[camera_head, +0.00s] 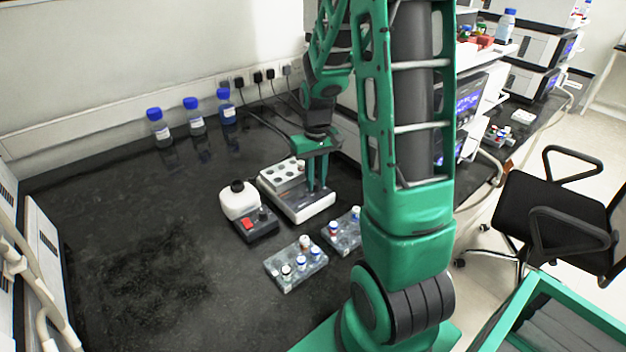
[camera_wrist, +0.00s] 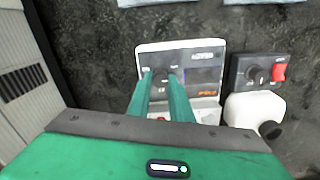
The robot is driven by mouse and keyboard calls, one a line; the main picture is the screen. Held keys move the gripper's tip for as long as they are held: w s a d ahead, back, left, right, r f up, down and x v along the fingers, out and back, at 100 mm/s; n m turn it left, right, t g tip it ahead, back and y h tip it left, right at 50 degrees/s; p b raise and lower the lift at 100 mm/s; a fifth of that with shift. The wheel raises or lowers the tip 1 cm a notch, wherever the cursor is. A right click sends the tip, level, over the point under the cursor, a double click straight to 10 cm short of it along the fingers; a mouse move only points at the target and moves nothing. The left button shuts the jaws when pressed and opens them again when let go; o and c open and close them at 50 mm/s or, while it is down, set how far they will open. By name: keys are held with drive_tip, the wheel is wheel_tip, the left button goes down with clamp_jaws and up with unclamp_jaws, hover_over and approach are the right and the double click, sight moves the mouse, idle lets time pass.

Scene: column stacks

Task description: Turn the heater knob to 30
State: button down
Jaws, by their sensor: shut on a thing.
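The heater (camera_head: 307,209) is a white block with a top of round wells and a dark front panel, on the black bench. It also shows in the wrist view (camera_wrist: 208,58), with markings around its knob (camera_wrist: 163,76). My gripper (camera_head: 318,188) points down over the panel. In the wrist view its two green fingers (camera_wrist: 162,80) are shut on the knob, one on each side. The fingers hide part of the knob and its scale, so I cannot read the setting.
Beside the heater stands a small dark device (camera_head: 258,228) with a red switch and a white bottle (camera_head: 238,199). Two vial racks (camera_head: 290,277) (camera_head: 343,244) lie in front. Several blue-capped bottles (camera_head: 194,118) stand along the wall. The bench's left side is clear.

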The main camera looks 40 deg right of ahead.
sight(315, 182)
drive_tip(key=m, duration=0.5)
drive_tip(key=shift+m, duration=0.4)
idle(0.4)
drive_tip(key=c, duration=1.6)
unclamp_jaws()
wheel_tip(315, 182, up, 11)
drive_tip(key=shift+w+f, duration=0.1)
